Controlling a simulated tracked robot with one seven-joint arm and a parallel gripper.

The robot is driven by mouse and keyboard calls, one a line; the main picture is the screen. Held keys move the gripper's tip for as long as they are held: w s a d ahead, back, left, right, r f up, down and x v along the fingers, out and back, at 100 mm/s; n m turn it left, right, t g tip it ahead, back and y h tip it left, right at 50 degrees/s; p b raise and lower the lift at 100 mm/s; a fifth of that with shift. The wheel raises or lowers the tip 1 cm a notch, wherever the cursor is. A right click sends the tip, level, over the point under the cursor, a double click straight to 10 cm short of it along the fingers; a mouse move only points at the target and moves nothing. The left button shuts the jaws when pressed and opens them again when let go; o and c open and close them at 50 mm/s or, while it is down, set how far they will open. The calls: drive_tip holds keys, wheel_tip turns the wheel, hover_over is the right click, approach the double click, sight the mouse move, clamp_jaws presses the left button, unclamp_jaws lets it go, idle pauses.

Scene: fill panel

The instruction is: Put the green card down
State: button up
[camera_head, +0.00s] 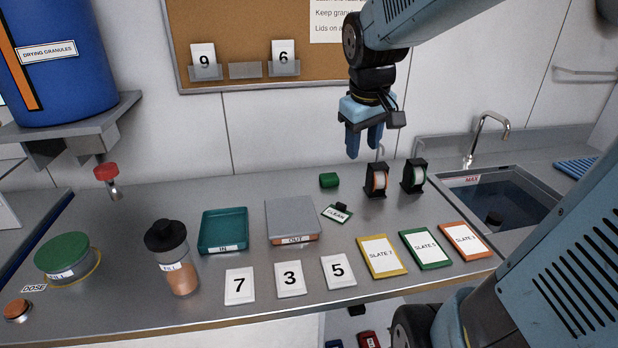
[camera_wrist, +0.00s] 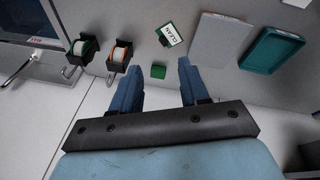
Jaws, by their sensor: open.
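A green-edged card reading SLATE 5 (camera_head: 427,248) lies flat on the steel counter, between a yellow-edged card (camera_head: 381,256) and an orange-edged card (camera_head: 465,240). A smaller green-edged card reading CLEAN (camera_head: 337,214), with a black clip, lies farther back; it also shows in the wrist view (camera_wrist: 169,34). My gripper (camera_head: 363,150) is open and empty above the back of the counter. In the wrist view a small green block (camera_wrist: 158,72) shows between its fingertips (camera_wrist: 159,68), well below them; it sits on the counter in the head view (camera_head: 329,180).
Two tape dispensers (camera_head: 376,180) (camera_head: 414,176) stand at the back, left of the sink (camera_head: 495,200). A teal tray (camera_head: 223,231) and a grey tray (camera_head: 293,220) stand mid-counter. Number cards (camera_head: 290,279) lie along the front. A black-lidded jar (camera_head: 172,258) stands left.

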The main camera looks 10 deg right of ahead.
drive_tip(key=w+d+f+n+g+y, duration=0.1)
drive_tip(key=w+f+n+g, duration=0.3)
drive_tip(key=w+f, duration=0.85)
drive_tip(key=t, duration=0.1)
hover_over(341, 204)
drive_tip(key=shift+n, duration=0.4)
drive_tip(key=f, duration=0.7)
drive_tip(key=shift+w+d+f, duration=0.1)
drive_tip(key=shift+w, duration=0.25)
drive_tip(key=shift+s+f, duration=0.15)
drive_tip(key=shift+f, duration=1.2)
drive_tip(key=shift+s+f, duration=0.15)
drive_tip(key=shift+f, duration=1.2)
clamp_jaws()
